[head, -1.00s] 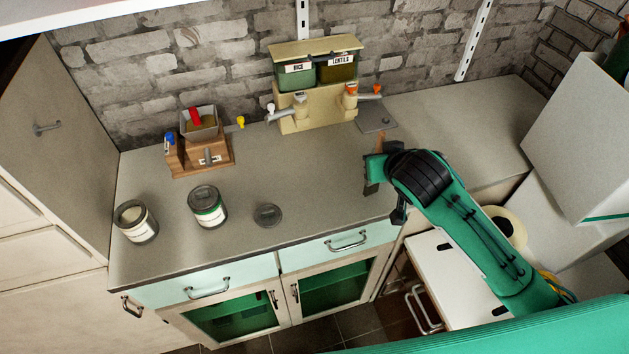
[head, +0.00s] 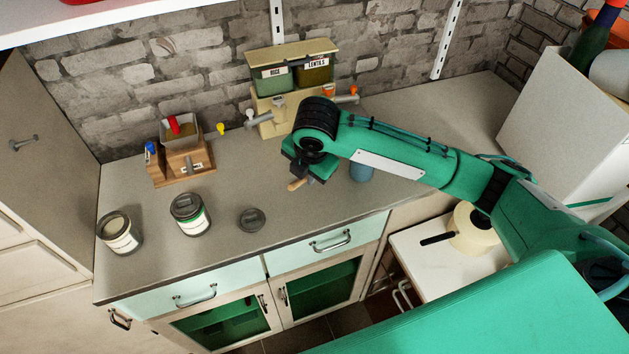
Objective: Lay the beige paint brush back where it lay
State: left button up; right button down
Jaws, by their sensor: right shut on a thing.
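The beige paint brush (head: 297,185) shows only as a short light wooden end jutting out at the lower left of my right gripper (head: 306,177). The gripper is shut on it and hides the rest of the brush. The gripper is over the middle of the grey counter (head: 225,170), in front of the dispenser. I cannot tell whether the brush touches the counter. My left gripper is not in the head view.
A blue-grey cup (head: 361,171) stands partly behind my right forearm. Two cans (head: 119,234) (head: 190,216) and a dark round lid (head: 251,220) stand at the left front. A rice and lentils dispenser (head: 270,105) and a wooden dispenser (head: 182,164) stand at the back.

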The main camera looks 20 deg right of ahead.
jog(key=f+n+t+y, duration=0.1)
jog(key=n, duration=0.2)
jog(key=d+n+t+y, duration=0.1)
jog(key=n, duration=0.3)
jog(key=s+f+n+t, duration=0.1)
jog(key=n+t, duration=0.1)
jog(key=n, duration=0.1)
jog(key=shift+s+d+f+n+y, duration=0.1)
jog(key=shift+d+f+n+y, duration=0.1)
jog(key=shift+f+n+y, duration=0.15)
jog(key=shift+r, duration=0.15)
notch_tip(320, 180, down, 5)
jog(key=shift+f, duration=0.1)
jog(key=shift+f+b, duration=0.5)
jog(key=shift+f, duration=0.95)
jog(key=c, duration=1.3)
grip_release()
